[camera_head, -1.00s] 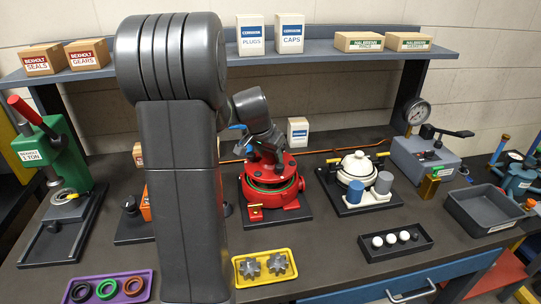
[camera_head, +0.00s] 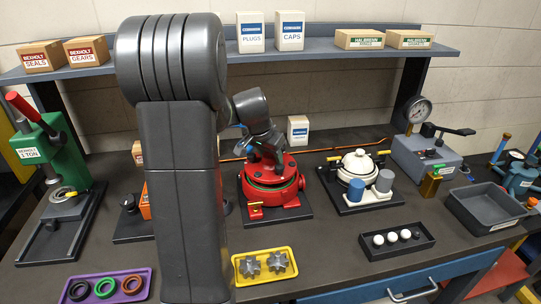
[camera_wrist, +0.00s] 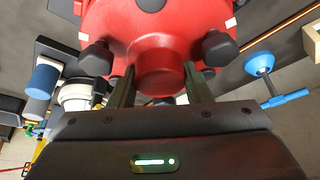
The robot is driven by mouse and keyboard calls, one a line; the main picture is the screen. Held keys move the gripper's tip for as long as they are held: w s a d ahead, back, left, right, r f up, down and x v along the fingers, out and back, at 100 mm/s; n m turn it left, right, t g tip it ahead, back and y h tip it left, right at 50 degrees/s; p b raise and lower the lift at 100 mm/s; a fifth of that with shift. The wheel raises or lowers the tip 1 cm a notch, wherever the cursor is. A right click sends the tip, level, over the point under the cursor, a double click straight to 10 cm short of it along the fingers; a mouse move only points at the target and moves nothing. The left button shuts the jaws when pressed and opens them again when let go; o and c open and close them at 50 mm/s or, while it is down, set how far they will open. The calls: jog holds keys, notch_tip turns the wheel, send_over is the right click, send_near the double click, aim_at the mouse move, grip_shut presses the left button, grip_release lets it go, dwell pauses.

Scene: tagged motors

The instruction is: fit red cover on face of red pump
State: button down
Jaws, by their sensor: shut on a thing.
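The red pump (camera_head: 291,202) stands on a dark base plate at the middle of the bench. The red cover (camera_head: 286,164) is on or just over its face in the head view; I cannot tell whether it is fully seated. In the wrist view the red cover (camera_wrist: 158,30) fills the top, with dark knobs at its sides and a round boss in its middle. My gripper (camera_wrist: 160,88) is shut on that boss, one finger on each side. In the head view my gripper (camera_head: 266,148) is above the pump, its fingers partly hidden.
A white pump (camera_head: 358,165) with blue and grey cylinders stands close to the right. A yellow tray (camera_head: 240,280) with gears lies in front. A black tray (camera_head: 372,254) with white balls and a grey bin (camera_head: 465,222) are further right. A green press (camera_head: 55,150) stands left.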

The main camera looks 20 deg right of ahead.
jog(key=shift+f+b, duration=1.2)
jog(key=shift+f, duration=0.05)
jog(key=c, duration=0.7)
grip_release()
jog(key=shift+s+f, duration=0.1)
jog(key=shift+r+p, duration=1.95)
jog(key=shift+r, duration=1.15)
jog(key=b+v, duration=0.1)
jog(key=v, duration=1.2)
jog(key=shift+a+r, duration=0.2)
jog(key=shift+r, duration=0.15)
